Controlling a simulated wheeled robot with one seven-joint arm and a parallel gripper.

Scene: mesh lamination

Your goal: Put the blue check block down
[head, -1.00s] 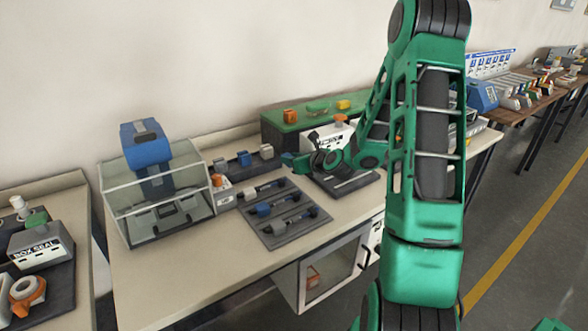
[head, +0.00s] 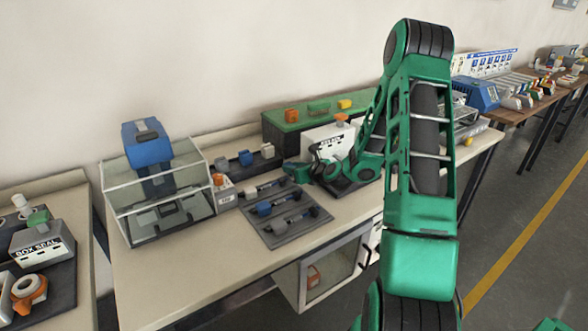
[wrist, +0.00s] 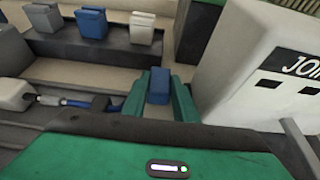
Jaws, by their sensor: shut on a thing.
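My gripper (head: 294,173) shows in the head view just right of the tool tray, in front of the green case. In the wrist view its two green fingers (wrist: 160,98) are shut on a blue block (wrist: 159,85), which stands upright between them. In the head view the held block is too small to make out. A dark rack at the back holds a grey block (wrist: 43,17), another blue block (wrist: 91,22) and a white block (wrist: 142,27).
A white box (wrist: 255,65) with "JOIN" lettering stands close to the right of my gripper. The grey tool tray (head: 285,232) holds several blue-and-grey tools. A glass-sided machine (head: 155,190) stands left. The table's front strip is clear.

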